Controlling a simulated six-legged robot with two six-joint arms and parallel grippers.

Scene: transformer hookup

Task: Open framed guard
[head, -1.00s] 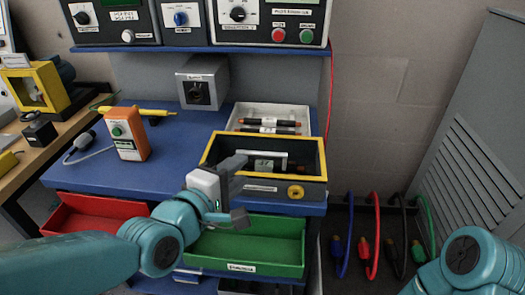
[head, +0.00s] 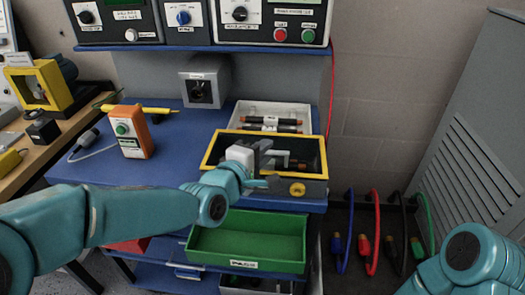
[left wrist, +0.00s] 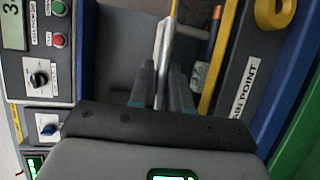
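The framed guard (head: 210,152) is the yellow-edged frame on top of a grey box at the front right of the blue bench. The frame looks flat on the box. Part of it is hidden behind my left gripper. My left gripper (head: 263,166) is over the box opening, its two fingers apart. In the left wrist view the fingers (left wrist: 162,85) point towards the box, with a pale bar showing between them. Whether they touch it I cannot tell. A yellow edge (left wrist: 222,50) shows right of the fingers. My right gripper is out of view.
A white tray (head: 243,110) with dark, orange-ended rods lies behind the box. An open green drawer (head: 250,238) sits below it. An orange meter (head: 131,130) and a grey switch box (head: 203,82) stand on the bench. Coloured cables (head: 373,235) hang at right.

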